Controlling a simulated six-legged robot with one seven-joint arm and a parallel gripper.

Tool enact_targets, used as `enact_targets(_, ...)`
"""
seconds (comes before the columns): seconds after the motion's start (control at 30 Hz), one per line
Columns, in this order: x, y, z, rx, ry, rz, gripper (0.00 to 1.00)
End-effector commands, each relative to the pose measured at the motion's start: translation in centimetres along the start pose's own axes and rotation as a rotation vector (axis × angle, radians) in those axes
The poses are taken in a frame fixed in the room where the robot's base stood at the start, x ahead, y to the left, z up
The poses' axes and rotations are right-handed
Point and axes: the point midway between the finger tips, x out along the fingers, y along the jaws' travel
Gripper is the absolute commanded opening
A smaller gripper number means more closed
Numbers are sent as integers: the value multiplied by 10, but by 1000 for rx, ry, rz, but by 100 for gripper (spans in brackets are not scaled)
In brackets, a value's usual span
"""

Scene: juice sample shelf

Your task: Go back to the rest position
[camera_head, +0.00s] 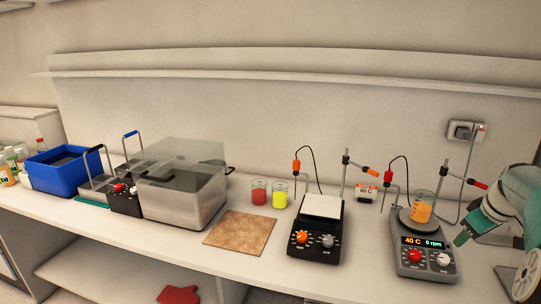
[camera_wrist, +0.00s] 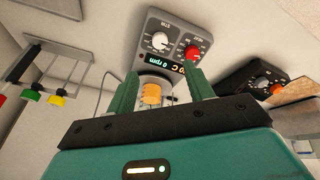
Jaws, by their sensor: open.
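My gripper (camera_head: 461,238) is at the right edge of the head view, beside the right hotplate stirrer. It also shows in the wrist view (camera_wrist: 162,88), with its two green fingers spread apart and nothing held between them. A beaker of orange liquid (camera_head: 421,208) stands on the plate of the right stirrer (camera_head: 424,262), whose display reads 40 C and 0 rpm. In the wrist view the beaker (camera_wrist: 152,93) appears beyond the fingers, in line with the gap. The gripper looks apart from the beaker.
A second stirrer (camera_head: 316,243) with a white top stands left of it. Two beakers, red (camera_head: 259,192) and yellow (camera_head: 280,194), stand behind a brown board (camera_head: 240,232). A clear-lidded bath (camera_head: 180,200) and a blue bin (camera_head: 62,172) are further left. Stands with clamps (camera_head: 345,170) rise behind the stirrers.

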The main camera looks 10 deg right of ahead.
Motion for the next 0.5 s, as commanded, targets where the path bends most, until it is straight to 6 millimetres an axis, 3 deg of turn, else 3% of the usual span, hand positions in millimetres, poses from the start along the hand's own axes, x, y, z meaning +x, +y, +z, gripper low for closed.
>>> enact_targets(0.17,-6,-33,-22,-13,-11,0,52)
enact_targets(0.33,-22,-116,-59,-21,-29,3,52)
enact_targets(0.5,-42,-204,-75,-11,-28,12,52)
